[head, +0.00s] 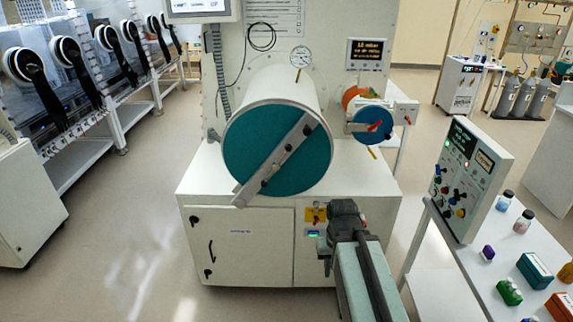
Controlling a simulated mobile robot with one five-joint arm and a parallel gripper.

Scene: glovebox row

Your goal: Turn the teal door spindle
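The teal door (245,150) is a large round disc closing the front of a white horizontal cylinder. A grey bar (283,155) lies diagonally across it, from upper right to lower left, with its lower end past the door's rim. Small dark fittings sit on the bar; which part is the spindle I cannot tell for sure. My gripper (343,217) is the dark end of my arm, below and right of the door, in front of the white cabinet. It looks apart from the door and bar. Its fingers are not clearly seen, and I see nothing held.
A smaller blue round door (371,125) with a red handle is right of the teal one. A gauge (301,56) stands above the cylinder. A control panel (470,178) and a white table (500,240) with bottles and boxes are at right. Open floor (120,225) lies left.

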